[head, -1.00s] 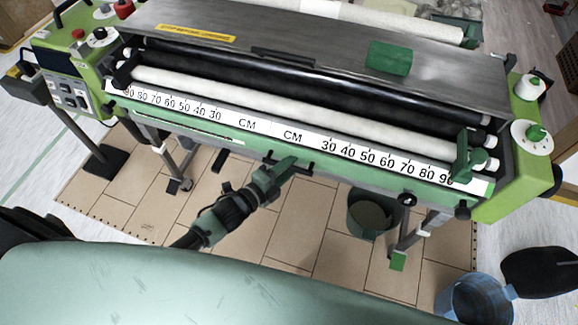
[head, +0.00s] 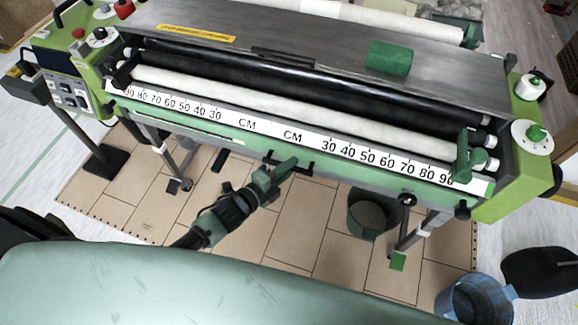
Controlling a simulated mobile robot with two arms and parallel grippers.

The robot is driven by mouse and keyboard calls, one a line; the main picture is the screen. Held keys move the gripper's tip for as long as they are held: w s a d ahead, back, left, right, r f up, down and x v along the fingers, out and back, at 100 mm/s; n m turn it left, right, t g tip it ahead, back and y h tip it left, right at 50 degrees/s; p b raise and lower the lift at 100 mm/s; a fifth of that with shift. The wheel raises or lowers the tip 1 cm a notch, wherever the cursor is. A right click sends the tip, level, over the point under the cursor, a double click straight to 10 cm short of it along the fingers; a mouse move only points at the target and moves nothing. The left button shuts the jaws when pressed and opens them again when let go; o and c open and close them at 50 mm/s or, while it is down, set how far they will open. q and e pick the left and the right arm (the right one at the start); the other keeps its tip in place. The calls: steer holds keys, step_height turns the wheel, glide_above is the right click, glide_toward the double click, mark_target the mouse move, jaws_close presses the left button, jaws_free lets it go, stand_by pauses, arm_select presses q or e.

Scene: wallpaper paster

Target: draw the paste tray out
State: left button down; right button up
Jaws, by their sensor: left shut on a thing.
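The wallpaper paster stands across the view, with a grey metal lid (head: 330,45), black and white rollers (head: 270,92) and a white CM scale (head: 265,128) along its front. The green front of the paste tray (head: 370,183) runs below the scale. A dark bar handle (head: 305,168) sits at the middle of this front. My left gripper (head: 285,166) comes up from below left and is shut on the handle; its fingers partly cover it. The tray's inside below the rollers is mostly hidden. My right gripper is not in view.
A dark green bucket (head: 372,214) stands on the brown floor boards under the right part of the machine. A blue bucket (head: 475,300) is at the lower right. Machine legs (head: 412,238) stand on both sides. Bare boards (head: 300,225) lie in front of the machine.

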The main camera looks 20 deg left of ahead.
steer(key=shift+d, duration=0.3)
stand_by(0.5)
arm_select(q)
steer(key=s+p, duration=0.4)
steer(key=s, duration=2.1)
steer(key=shift+s+a, duration=0.15)
steer(key=shift+a, duration=0.25)
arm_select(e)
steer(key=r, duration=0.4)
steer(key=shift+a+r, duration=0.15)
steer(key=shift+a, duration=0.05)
arm_select(q)
steer(key=c, duration=1.4)
jaws_free()
steer(key=shift+o, duration=0.2)
steer(key=b+v, duration=0.1)
steer(key=v, duration=0.6)
steer(key=shift+s+a, duration=0.2)
steer(key=shift+s, duration=0.15)
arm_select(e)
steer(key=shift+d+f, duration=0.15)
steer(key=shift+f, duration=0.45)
